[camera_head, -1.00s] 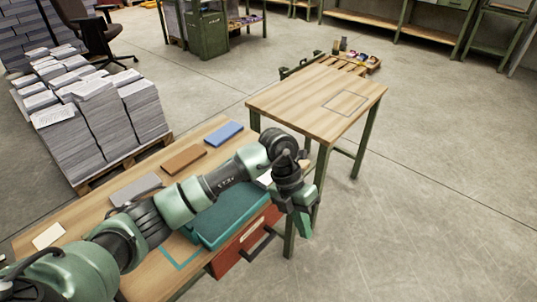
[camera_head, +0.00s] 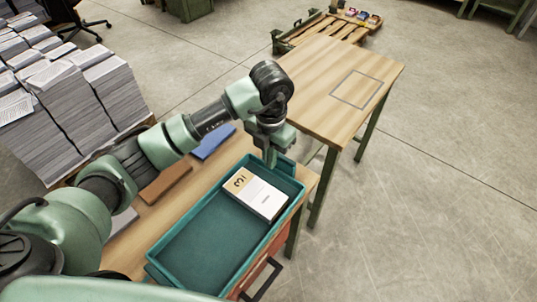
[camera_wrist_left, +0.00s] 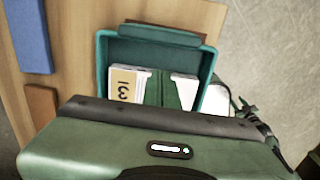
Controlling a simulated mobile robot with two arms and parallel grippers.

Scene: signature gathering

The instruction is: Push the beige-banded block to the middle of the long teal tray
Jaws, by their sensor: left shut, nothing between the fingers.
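The long teal tray (camera_head: 196,250) lies along the wooden bench; the left wrist view shows one end of it (camera_wrist_left: 103,62). My left gripper (camera_head: 270,160) is shut and points down at the tray's far end, just beyond the block. Whether it touches the block I cannot tell. My right gripper is not in view.
A blue block (camera_head: 213,141) and a brown block (camera_head: 165,184) lie on the bench left of the tray. A wooden table (camera_head: 325,75) with a marked square stands beyond. Paper stacks (camera_head: 75,110) stand at the left. The tray's near half is empty.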

